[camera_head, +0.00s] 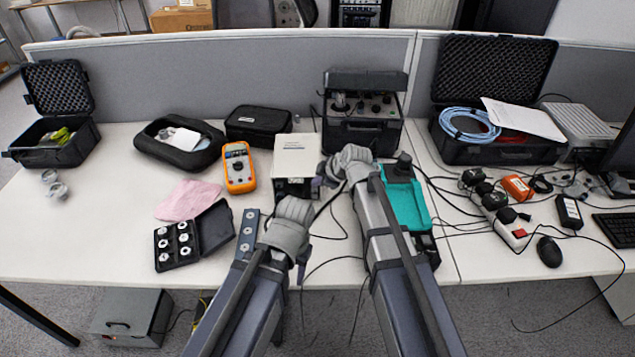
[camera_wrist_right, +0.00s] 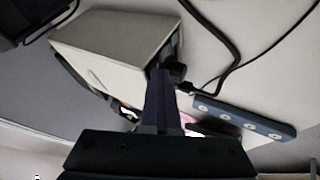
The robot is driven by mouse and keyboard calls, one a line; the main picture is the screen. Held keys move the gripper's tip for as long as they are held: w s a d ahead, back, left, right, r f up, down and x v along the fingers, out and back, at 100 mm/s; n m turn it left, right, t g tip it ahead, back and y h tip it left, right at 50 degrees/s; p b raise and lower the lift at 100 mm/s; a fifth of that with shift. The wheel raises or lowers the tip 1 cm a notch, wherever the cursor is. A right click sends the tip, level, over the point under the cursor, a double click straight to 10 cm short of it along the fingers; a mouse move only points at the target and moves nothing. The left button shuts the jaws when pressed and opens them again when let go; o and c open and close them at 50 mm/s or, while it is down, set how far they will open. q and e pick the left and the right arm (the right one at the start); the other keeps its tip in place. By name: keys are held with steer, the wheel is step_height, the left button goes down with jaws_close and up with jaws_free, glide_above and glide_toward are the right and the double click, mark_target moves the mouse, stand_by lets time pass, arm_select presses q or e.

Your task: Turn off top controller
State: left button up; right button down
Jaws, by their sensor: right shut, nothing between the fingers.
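The top controller appears to be the beige box (camera_head: 296,155) at the middle of the desk, its front facing me. Its pale casing also fills the upper left of the right wrist view (camera_wrist_right: 112,45). My right gripper (camera_head: 319,184) is at the front right of the box. In the right wrist view its shut, empty fingers (camera_wrist_right: 161,80) overlap the box's dark front edge; I cannot tell whether they touch. The switch cannot be made out.
A blue-grey strip with round fittings (camera_head: 247,234) lies left of my left wrist. A yellow multimeter (camera_head: 239,167) stands left of the box. A black instrument case (camera_head: 362,128) is behind right, and a teal-topped device (camera_head: 406,204) is beside my right arm. Dark cables run in front of the box.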

arm_select(q)
steer(key=shift+r, duration=0.15)
arm_select(e)
steer(key=shift+w+r, duration=0.2)
arm_select(q)
steer(key=shift+r+p, duration=0.65)
steer(key=shift+p, duration=0.2)
arm_select(e)
steer(key=shift+r, duration=0.65)
steer(key=shift+s, duration=0.1)
arm_select(q)
step_height(320, 180, up, 9)
steer(key=d+p, duration=0.1)
steer(key=p, duration=0.8)
steer(key=shift+d+r, duration=0.15)
steer(key=shift+d, duration=0.05)
arm_select(e)
steer(key=s+v, duration=0.1)
steer(key=v, duration=1.1)
steer(key=shift+a, duration=0.35)
arm_select(q)
steer(key=shift+s, duration=0.1)
arm_select(e)
steer(key=shift+f, duration=0.1)
